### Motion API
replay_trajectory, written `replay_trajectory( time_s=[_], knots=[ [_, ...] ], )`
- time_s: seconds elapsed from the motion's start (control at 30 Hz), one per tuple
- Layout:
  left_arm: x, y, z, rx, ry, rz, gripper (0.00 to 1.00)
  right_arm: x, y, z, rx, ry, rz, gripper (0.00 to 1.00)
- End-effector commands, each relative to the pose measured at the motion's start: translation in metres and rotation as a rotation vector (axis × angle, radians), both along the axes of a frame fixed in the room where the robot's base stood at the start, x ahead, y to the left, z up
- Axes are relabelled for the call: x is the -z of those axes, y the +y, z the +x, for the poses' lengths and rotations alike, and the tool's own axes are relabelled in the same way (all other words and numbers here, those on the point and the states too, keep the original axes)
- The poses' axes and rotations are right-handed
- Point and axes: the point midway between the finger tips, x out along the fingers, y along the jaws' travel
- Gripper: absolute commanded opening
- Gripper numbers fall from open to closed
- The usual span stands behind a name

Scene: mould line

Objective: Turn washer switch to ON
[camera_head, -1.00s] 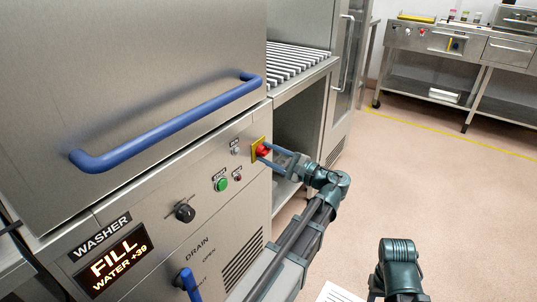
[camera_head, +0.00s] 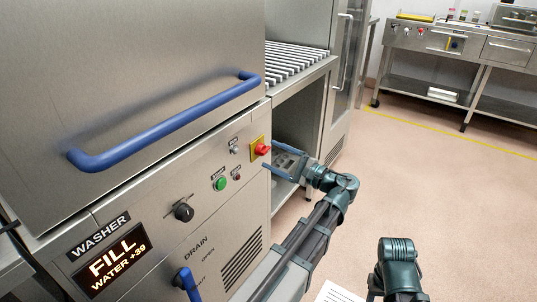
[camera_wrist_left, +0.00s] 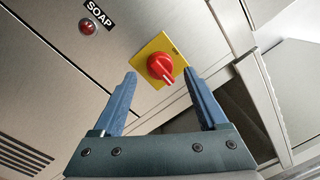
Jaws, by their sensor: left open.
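The washer switch is a red rotary knob (camera_head: 263,149) on a yellow plate at the right end of the washer's (camera_head: 150,215) front panel. In the left wrist view the red knob (camera_wrist_left: 160,68) shows a white mark toward its lower right; the label on the yellow plate is too small to read. My left gripper (camera_head: 269,157) is open and empty, just off the panel beside the knob. In the left wrist view its blue fingers (camera_wrist_left: 160,74) stand apart on either side of the knob, not gripping it. My right gripper is not in view.
A lit display (camera_head: 109,263) reads FILL WATER +39. A black dial (camera_head: 184,212), a green button (camera_head: 221,184) and a blue drain lever (camera_head: 187,283) are on the panel. A blue door handle (camera_head: 165,130) juts out above. Floor (camera_head: 430,190) to the right is open.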

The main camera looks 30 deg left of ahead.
Motion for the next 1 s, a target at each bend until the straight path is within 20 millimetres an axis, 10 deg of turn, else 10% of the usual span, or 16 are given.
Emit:
replay_trajectory(
  time_s=[0.5,1.0],
  knots=[
    [0.008,-0.099,-0.007,0.002,0.000,0.000,0.76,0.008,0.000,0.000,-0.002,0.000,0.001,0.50],
    [0.008,-0.111,-0.009,-0.001,0.000,-0.001,0.76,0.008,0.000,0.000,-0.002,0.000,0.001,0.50]
  ],
)
